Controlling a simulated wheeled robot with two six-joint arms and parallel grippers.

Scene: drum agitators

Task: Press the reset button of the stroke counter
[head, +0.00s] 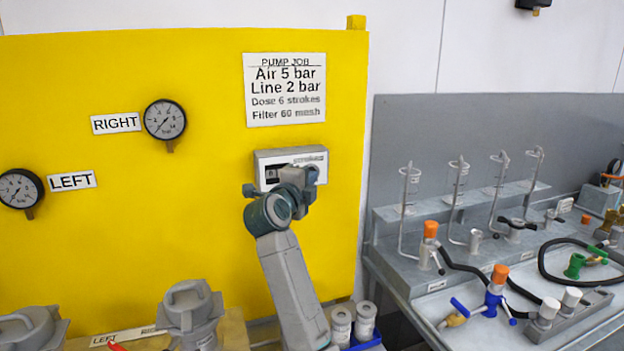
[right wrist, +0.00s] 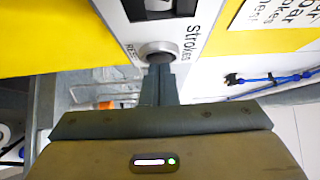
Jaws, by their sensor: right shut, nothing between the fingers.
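The stroke counter (head: 268,158) is a light grey box with a dark display window, mounted on the yellow panel under the PUMP JOB sign. In the right wrist view its face (right wrist: 198,38) shows the words "strokes" and a partly readable "RESET". The reset button (right wrist: 157,48) is a round button with a silver ring. My right gripper (head: 306,176) is shut and empty in front of the counter's right part, hiding the button in the head view. In the right wrist view its fingertips (right wrist: 160,70) are right at the button's lower edge; I cannot tell whether they touch. My left gripper is not in view.
The yellow panel (head: 90,240) carries two gauges, (head: 165,120) and (head: 20,189), left of the counter. Grey lidded housings (head: 190,312) stand below. To the right, a grey bench (head: 430,285) holds valves, hoses and glass tubes. The space just left of my right arm is clear.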

